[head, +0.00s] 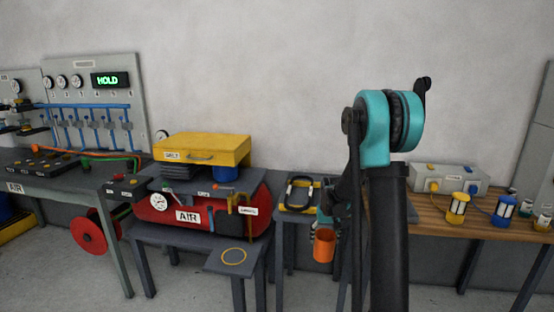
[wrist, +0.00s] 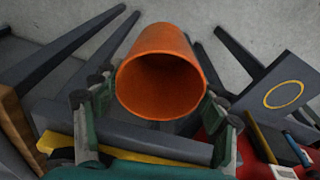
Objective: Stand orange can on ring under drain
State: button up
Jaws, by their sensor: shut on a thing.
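The orange can (head: 324,246) is held by my gripper (head: 321,226) in the head view, upright and in the air to the right of the small low table. In the wrist view the can (wrist: 160,80) shows its open, empty mouth between the two fingers of my gripper (wrist: 158,110). The yellow ring (head: 233,256) is marked on the small grey table (head: 215,265) in front of the red AIR tank (head: 170,215). The ring also shows in the wrist view (wrist: 284,94), right of the can, with nothing on it. The drain is hard to pick out on the tank's front.
A yellow case (head: 201,149) lies on top above the tank. A stand with a black-handled item (head: 300,193) is just behind my gripper. A wooden bench (head: 470,215) with yellow and blue coils is at the right. Open floor lies between the tables.

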aim_at(326, 258)
jog(key=s+f, duration=0.2)
jog(key=f, duration=0.1)
jog(key=s+f, duration=0.3)
